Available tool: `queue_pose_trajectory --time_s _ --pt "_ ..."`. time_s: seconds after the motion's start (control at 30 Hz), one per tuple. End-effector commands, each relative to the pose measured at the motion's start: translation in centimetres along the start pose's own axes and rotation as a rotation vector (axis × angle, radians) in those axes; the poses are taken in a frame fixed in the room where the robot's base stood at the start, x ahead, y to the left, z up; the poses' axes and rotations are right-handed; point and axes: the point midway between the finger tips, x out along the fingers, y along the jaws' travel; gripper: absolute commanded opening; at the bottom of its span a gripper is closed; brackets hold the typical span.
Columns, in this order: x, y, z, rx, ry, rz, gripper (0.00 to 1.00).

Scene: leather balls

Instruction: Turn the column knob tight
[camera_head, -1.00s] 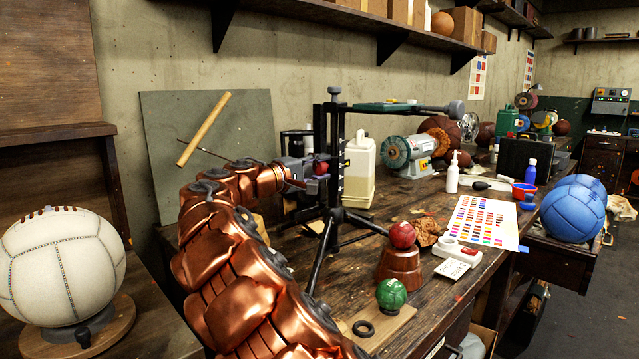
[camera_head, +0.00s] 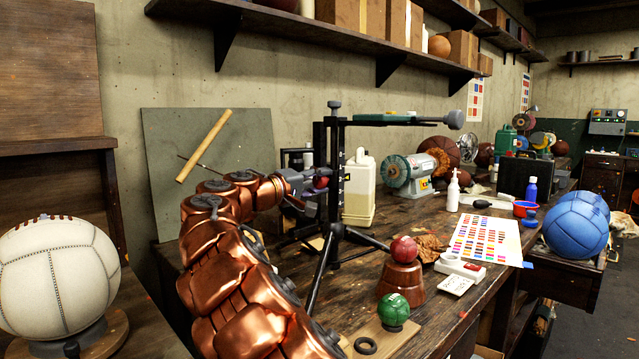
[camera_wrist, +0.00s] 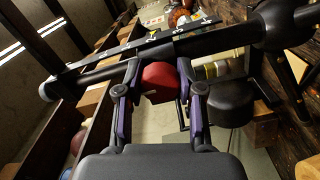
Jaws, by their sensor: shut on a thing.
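The column knob (camera_wrist: 160,82) is red and sits between my gripper's two fingers in the wrist view, beside the dark column with its marked scale. In the head view the red knob (camera_head: 320,182) shows small at the side of the black column (camera_head: 336,165), partly hidden by my gripper (camera_head: 308,183). My gripper also shows in the wrist view (camera_wrist: 158,95), with a finger on each side of the knob, shut on it. The column stands on splayed black legs on the workbench, with a horizontal arm at its top.
A cream jug (camera_head: 359,190) stands just behind the column. A red ball on a brown stand (camera_head: 401,280) and a green ball (camera_head: 394,309) are near the bench front. A grinder (camera_head: 409,172), colour chart (camera_head: 484,240) and blue ball (camera_head: 576,224) lie to the right.

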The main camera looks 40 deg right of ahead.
Motion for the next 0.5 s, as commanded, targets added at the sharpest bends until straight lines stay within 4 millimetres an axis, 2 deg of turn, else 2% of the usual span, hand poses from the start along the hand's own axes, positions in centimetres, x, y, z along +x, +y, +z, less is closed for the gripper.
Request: queue_pose_trajectory --time_s 0.03,0.27,0.5 --pt "0.01 -0.03 0.03 0.000 -0.001 0.000 0.40" --pt "0.01 -0.01 0.03 -0.001 -0.001 0.000 0.63" --pt "0.01 -0.01 0.02 -0.001 -0.001 0.000 0.63"
